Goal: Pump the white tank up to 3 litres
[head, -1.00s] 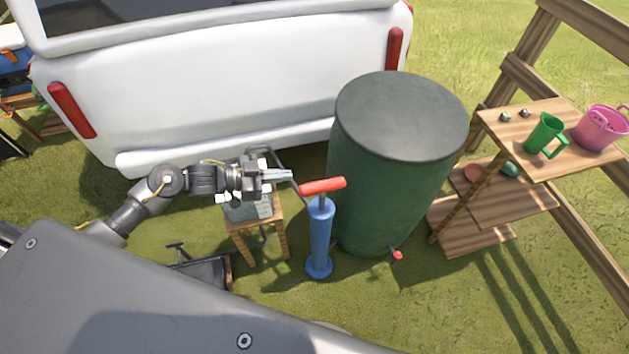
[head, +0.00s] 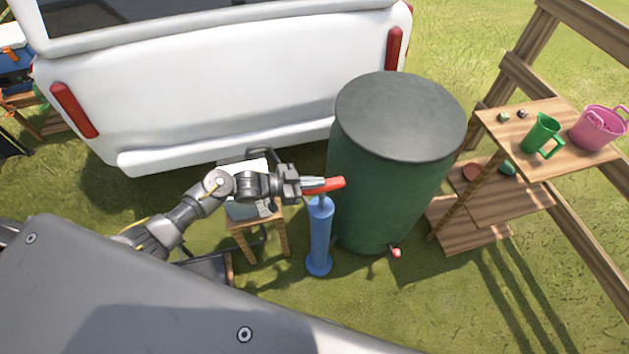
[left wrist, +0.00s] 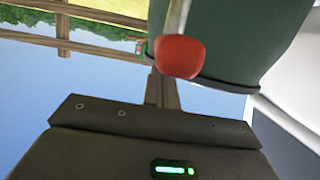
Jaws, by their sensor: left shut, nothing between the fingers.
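A blue upright pump (head: 319,240) with a red T-handle (head: 339,182) stands on the grass. My left gripper (head: 318,184) is shut and empty at the left part of the handle, covering some of it; I cannot tell whether they touch. In the left wrist view the handle's rounded red end (left wrist: 180,57) shows close by, with the grey rod beside it. A white object (head: 246,166), perhaps the white tank, is on a small wooden stool (head: 246,232) left of the pump, partly hidden by my arm. No level reading is legible. My right gripper is not in view.
A large dark green barrel (head: 398,170) with a red tap stands right of the pump. A white vehicle (head: 230,90) is behind. A wooden shelf (head: 580,165) at right bears a green jug (head: 541,134) and pink bucket (head: 599,127). Grass in front of the barrel is clear.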

